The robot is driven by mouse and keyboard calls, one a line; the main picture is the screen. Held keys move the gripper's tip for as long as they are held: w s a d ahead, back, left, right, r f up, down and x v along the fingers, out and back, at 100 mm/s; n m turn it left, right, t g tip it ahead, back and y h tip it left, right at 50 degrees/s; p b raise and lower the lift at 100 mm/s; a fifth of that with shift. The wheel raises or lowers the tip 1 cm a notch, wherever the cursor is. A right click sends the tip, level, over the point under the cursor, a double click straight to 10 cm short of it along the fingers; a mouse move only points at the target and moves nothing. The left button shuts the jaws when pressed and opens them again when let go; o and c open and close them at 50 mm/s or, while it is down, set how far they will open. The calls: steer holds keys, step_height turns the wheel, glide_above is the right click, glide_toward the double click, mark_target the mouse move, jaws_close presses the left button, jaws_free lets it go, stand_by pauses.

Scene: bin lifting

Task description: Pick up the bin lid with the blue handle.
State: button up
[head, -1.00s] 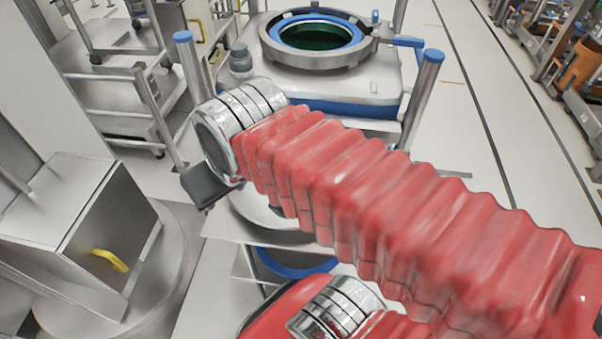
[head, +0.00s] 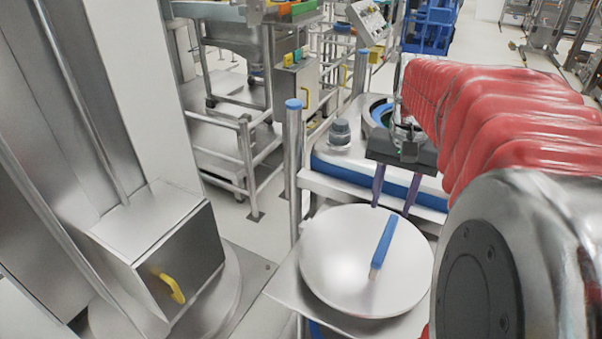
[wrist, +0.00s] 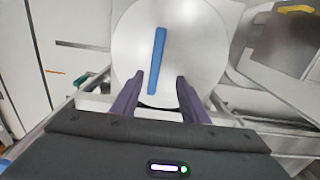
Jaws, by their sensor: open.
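The bin lid (head: 340,262) is a round, pale metal disc lying on a small flat shelf in front of the bin. Its blue handle (head: 384,242) is a straight bar across the top. In the wrist view the lid (wrist: 200,62) is ahead of my gripper, with the blue handle (wrist: 158,60) between the lines of the two fingers. My gripper (head: 393,208) has two dark purple fingers spread apart and empty, pointing down near the lid's far edge. The fingers (wrist: 160,80) look apart from the handle; their height above the lid is hard to judge.
The bin (head: 330,165) with its blue-edged top stands behind the lid. A metal post with a blue cap (head: 293,150) rises left of the lid. A metal box with a yellow handle (head: 170,287) stands at the left. A wheeled frame (head: 240,150) is farther back.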

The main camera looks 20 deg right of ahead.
mark_target(387, 237)
steer(key=shift+s+d, duration=0.1)
steer(key=shift+d, duration=0.3)
steer(key=shift+f, duration=4.35)
steer(key=shift+s+d+f, duration=0.1)
steer(key=shift+s+f, duration=0.05)
steer(key=shift+f, duration=2.45)
steer(key=shift+f, duration=0.25)
steer(key=shift+c, duration=0.2)
